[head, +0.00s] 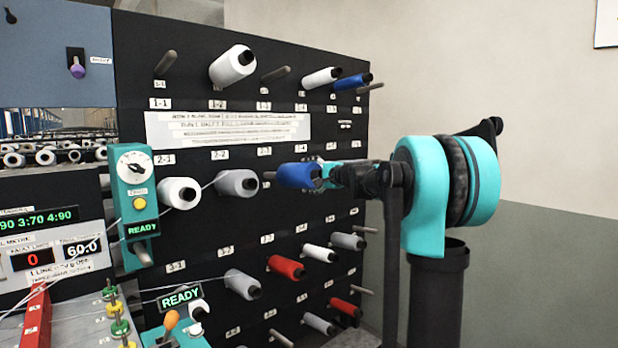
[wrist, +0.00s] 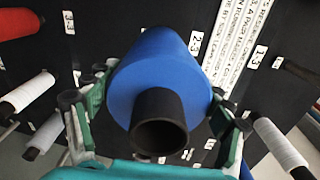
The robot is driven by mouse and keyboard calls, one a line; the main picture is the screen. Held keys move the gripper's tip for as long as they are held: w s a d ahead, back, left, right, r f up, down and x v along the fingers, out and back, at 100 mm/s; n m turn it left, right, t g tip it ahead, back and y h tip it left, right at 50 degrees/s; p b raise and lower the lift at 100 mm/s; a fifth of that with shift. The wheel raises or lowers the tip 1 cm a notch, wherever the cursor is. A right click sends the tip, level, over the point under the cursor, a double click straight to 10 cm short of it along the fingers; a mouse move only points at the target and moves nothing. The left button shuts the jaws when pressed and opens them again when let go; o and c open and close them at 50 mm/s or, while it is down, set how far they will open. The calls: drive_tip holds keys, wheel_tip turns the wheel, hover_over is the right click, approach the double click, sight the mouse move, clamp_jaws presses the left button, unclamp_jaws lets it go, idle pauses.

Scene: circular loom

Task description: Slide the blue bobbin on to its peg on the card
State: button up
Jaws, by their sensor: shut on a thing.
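The blue bobbin (head: 297,175) is in my gripper (head: 322,174), in front of the black card (head: 215,175). In the wrist view the blue bobbin (wrist: 160,75) has its open black core end towards the camera, and the fingers of my gripper (wrist: 160,110) are shut on either side of it. A short grey peg (head: 269,176) shows just left of the bobbin, under the 2-3 label. The bobbin hides the rest of that peg, so I cannot tell whether they are apart, touching or overlapping. In the wrist view the bobbin hides the peg.
A second blue bobbin (head: 350,82) sits at the card's upper right. A grey bobbin (head: 237,183) is left of the held one, and a red bobbin (head: 286,267) is below. Bare pegs show at 1-1 (head: 166,63) and 1-3 (head: 275,74). A teal control box (head: 134,200) stands at left.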

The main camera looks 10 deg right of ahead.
drive_tip(key=shift+x, duration=2.15)
drive_tip(key=shift+x, duration=2.5)
drive_tip(key=shift+w+a, duration=0.2)
drive_tip(key=shift+w, duration=0.05)
drive_tip(key=o, duration=1.8)
drive_tip(key=shift+o, duration=0.2)
drive_tip(key=shift+s+d, duration=0.1)
drive_tip(key=v, duration=1.1)
drive_tip(key=shift+s+d, duration=0.2)
drive_tip(key=shift+s, duration=0.1)
